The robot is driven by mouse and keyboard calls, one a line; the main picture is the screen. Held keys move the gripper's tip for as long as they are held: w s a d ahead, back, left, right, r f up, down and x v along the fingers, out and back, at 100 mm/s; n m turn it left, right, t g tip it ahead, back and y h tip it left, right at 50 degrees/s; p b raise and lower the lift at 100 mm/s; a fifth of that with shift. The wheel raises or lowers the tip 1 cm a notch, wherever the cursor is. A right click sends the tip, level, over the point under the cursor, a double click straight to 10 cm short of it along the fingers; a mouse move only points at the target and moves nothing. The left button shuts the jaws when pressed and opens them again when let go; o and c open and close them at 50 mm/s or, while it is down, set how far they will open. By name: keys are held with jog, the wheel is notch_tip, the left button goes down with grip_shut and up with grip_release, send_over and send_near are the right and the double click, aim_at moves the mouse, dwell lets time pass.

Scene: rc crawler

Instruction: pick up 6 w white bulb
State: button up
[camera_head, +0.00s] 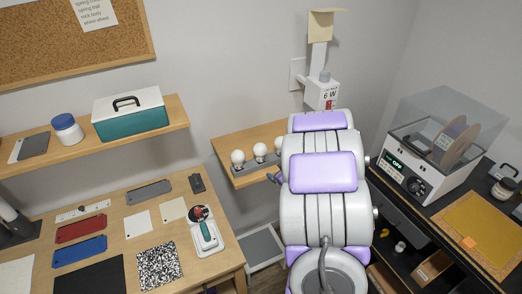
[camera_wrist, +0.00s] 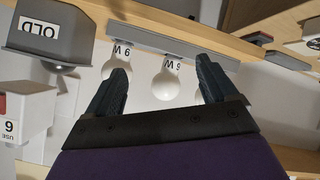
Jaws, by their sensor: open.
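Round white bulbs stand in a row in a grey holder (camera_head: 240,169) on a small wooden wall shelf (camera_head: 222,152); the left bulb (camera_head: 237,157) and middle bulb (camera_head: 260,150) show clearly in the head view. One bulb (camera_wrist: 166,84) appears between the fingers of my gripper (camera_wrist: 162,72), with visible space on both sides. Another bulb (camera_wrist: 112,67) is partly behind the left finger. My gripper is open and empty.
In the wrist view, a grey bin marked OLD (camera_wrist: 60,35) is at upper left. A workbench (camera_head: 105,222) with parts is at left; a dark bench with a machine (camera_head: 415,170) is at right.

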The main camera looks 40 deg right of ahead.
aim_at(265, 154)
jog(key=w+t+y, duration=0.1)
jog(key=w+t, duration=0.2)
jog(key=w, duration=0.1)
jog(key=w+t+y, duration=0.1)
jog(key=w+t, duration=0.2)
jog(key=w, duration=0.1)
jog(key=shift+d+r+m+t+y, duration=0.1)
jog(key=shift+m+t+y, duration=0.2)
jog(key=shift+t, duration=0.1)
jog(key=w, duration=0.4)
jog(key=shift+r+b, duration=0.25)
jog(key=shift+b, duration=0.05)
jog(key=shift+w, duration=0.7)
jog(key=shift+c, duration=0.2)
jog(key=c, duration=1)
